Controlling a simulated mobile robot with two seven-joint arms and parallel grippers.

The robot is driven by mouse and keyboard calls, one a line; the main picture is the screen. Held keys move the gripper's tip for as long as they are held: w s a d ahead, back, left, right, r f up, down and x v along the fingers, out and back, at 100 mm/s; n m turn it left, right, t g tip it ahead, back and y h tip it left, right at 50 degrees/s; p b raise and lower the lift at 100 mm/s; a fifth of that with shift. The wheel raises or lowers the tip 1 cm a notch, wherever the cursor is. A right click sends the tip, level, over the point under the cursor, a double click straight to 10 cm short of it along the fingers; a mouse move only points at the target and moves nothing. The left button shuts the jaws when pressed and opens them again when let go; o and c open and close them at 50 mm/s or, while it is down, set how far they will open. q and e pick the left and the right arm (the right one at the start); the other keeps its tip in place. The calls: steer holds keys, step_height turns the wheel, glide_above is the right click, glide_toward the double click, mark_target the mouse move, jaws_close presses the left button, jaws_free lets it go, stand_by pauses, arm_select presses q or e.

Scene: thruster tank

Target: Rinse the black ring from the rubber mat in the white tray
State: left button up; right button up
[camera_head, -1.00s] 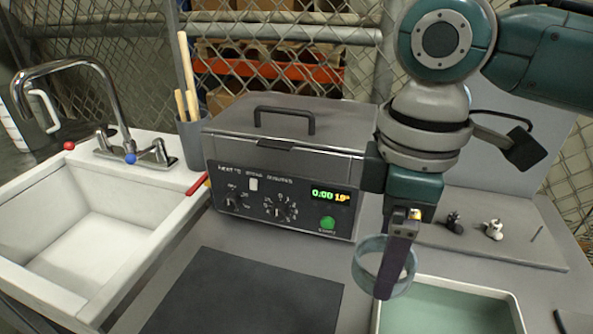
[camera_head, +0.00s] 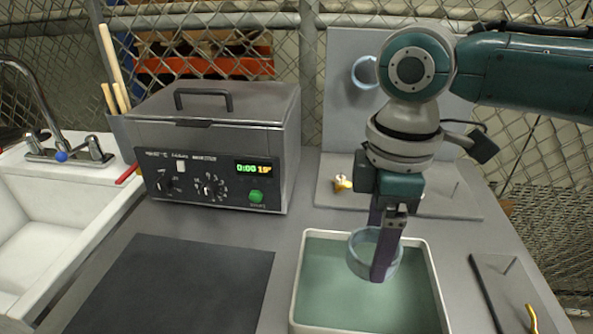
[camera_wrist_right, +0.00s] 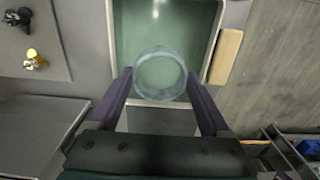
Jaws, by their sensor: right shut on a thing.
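My right gripper (camera_head: 386,245) is shut on a ring (camera_head: 361,262), which looks pale grey-blue and translucent, not black. In the right wrist view the ring (camera_wrist_right: 160,97) sits between the two fingertips of the gripper (camera_wrist_right: 158,85). The gripper points down and holds the ring over the white tray (camera_head: 297,285), which contains green liquid. I cannot tell whether the ring touches the liquid. The black rubber mat (camera_head: 175,290) lies bare on the bench, left of the tray. My left gripper is not in view.
A grey ultrasonic cleaner (camera_head: 215,140) stands behind the mat, lid closed. A white sink (camera_head: 60,225) is at left. A grey stand (camera_head: 440,203) with small fittings is behind the tray; another pale ring (camera_head: 364,72) shows on its back panel. A grey plate (camera_head: 510,290) lies at right.

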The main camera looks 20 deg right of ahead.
steer(key=shift+f+b, duration=3)
steer(key=shift+f, duration=1.75)
steer(key=shift+s+d, duration=0.1)
steer(key=shift+d, duration=0.05)
steer(key=shift+s+d+r+p, duration=0.1)
steer(key=shift+s+d+p, duration=0.05)
steer(key=shift+p, duration=0.25)
steer(key=shift+s+d+p, duration=0.2)
steer(key=shift+d+p, duration=0.1)
steer(key=shift+d, duration=0.1)
